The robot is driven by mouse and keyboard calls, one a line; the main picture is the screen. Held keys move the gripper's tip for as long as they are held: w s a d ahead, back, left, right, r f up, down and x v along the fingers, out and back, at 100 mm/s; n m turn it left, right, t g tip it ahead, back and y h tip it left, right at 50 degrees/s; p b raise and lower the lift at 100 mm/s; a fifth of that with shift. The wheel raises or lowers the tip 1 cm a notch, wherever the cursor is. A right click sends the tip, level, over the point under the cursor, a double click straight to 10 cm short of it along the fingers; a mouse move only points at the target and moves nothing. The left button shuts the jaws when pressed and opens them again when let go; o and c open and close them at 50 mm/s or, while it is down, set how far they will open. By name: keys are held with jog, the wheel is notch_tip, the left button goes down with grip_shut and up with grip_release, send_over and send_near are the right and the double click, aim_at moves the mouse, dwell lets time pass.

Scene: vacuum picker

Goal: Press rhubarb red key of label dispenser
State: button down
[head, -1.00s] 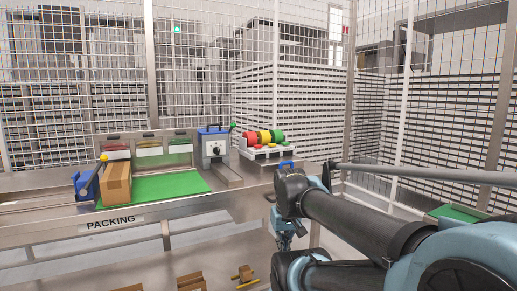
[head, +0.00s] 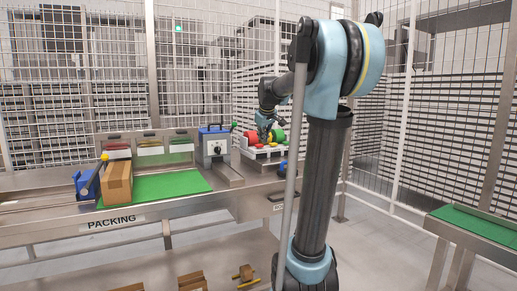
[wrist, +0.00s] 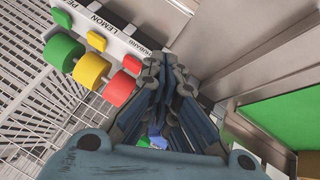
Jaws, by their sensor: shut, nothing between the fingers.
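The label dispenser (head: 250,153) is a white unit on the far bench, carrying coloured rolls. In the wrist view, the rhubarb red key (wrist: 132,64) is a small red block beside a label strip whose RHUBARB text is partly covered. The red roll (wrist: 120,88) is beside that key. The yellow key (wrist: 96,41) and green key (wrist: 61,17) are farther up-left. My gripper (wrist: 166,72) is shut and empty, its tips just right of the red key; contact cannot be told. In the head view, my gripper (head: 264,132) is over the dispenser and hides part of it.
A blue-framed device with a dial (head: 215,147) stands left of the dispenser. Wire mesh fencing (head: 110,60) rises behind. A second green-topped bench (head: 475,228) is at right.

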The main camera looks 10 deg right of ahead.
aim_at(257, 145)
jog(key=w+r+n+t, duration=0.1)
jog(key=w+r, duration=0.2)
jog(key=w, duration=0.4)
jog(key=w+r+n, duration=0.1)
jog(key=w+r, duration=0.2)
jog(key=w, duration=0.5)
jog(key=shift+a+t, duration=0.25)
jog(key=shift+t, duration=0.15)
jog(key=shift+f, duration=4.3)
jog(key=shift+f, duration=0.85)
jog(key=shift+r, duration=0.9)
jog(key=shift+r, duration=0.1)
jog(key=shift+r, duration=2.45)
